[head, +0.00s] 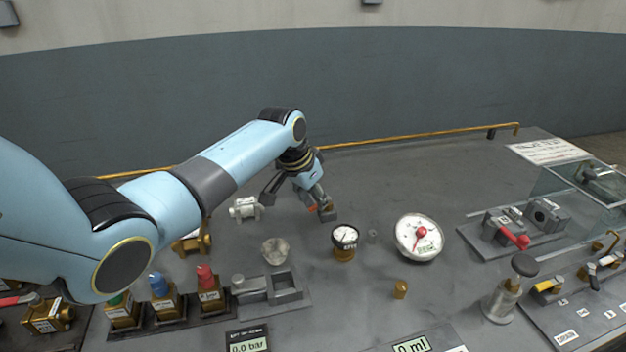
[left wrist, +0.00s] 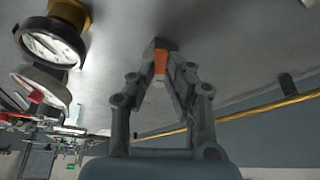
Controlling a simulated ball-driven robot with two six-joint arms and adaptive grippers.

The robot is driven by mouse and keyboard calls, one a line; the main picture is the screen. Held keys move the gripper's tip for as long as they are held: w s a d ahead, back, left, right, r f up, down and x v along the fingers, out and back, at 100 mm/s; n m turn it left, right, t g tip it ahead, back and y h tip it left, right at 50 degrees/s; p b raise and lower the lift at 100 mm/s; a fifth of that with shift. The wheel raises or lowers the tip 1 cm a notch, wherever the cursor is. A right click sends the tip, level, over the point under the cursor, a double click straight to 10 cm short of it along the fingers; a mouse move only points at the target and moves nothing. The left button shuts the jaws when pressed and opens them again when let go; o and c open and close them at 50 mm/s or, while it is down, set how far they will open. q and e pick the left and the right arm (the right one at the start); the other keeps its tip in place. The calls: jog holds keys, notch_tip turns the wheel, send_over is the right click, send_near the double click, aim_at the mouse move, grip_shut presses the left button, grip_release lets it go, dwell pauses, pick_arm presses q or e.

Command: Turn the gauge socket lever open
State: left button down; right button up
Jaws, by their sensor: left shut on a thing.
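My left gripper (head: 313,207) is low over the back middle of the bench, pointing down. In the left wrist view its fingers (left wrist: 160,70) are closed around a small orange-red piece (left wrist: 160,62), which looks like the socket lever. In the head view a bit of this orange-red (head: 312,208) shows between the fingers. The socket body is mostly hidden by the gripper, so I cannot tell the lever's angle. A small black-rimmed gauge on a brass base (head: 344,240) stands just in front; it also shows in the left wrist view (left wrist: 50,42). My right gripper is out of view.
A larger white gauge with a red hub (head: 419,237) stands to the right. A silver fitting (head: 244,208) and a clear cup (head: 275,250) are to the left. Valves with coloured knobs (head: 207,288) line the front left. A yellow rail (head: 420,138) edges the back.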

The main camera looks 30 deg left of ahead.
pick_arm(q)
jog(key=n+p, duration=0.1)
jog(key=d+n+y+p, duration=0.1)
jog(key=n, duration=0.1)
jog(key=shift+d+r+p, duration=0.1)
jog(key=shift+r+p, duration=0.2)
jog(key=shift+p, duration=0.05)
jog(key=shift+w+d+f+n+y+p, duration=0.1)
jog(key=shift+d+n+y+p, duration=0.25)
jog(key=shift+n+p, duration=0.35)
jog(key=shift+w+d+n+y, duration=0.15)
jog(key=shift+n+y, duration=0.3)
jog(key=shift+n, duration=0.65)
jog(key=shift+w+d+f+n+g+y, duration=0.15)
jog(key=shift+d+n+y, duration=0.1)
jog(key=shift+n, duration=0.35)
jog(key=shift+d+n+g+y, duration=0.15)
jog(key=shift+n+y, duration=0.1)
jog(key=shift+n, duration=0.35)
jog(key=shift+w+d+n+g+y+b, duration=0.2)
jog(key=shift+n+b, duration=0.1)
jog(key=shift+n, duration=0.4)
jog(key=shift+w+d+n+g+y+b, duration=0.1)
jog(key=shift+n+y+b, duration=0.15)
jog(key=shift+n, duration=0.45)
jog(key=shift+d+n, duration=0.1)
jog(key=shift+n, duration=0.2)
jog(key=c, duration=1.3)
grip_release()
jog(key=shift+c, duration=0.2)
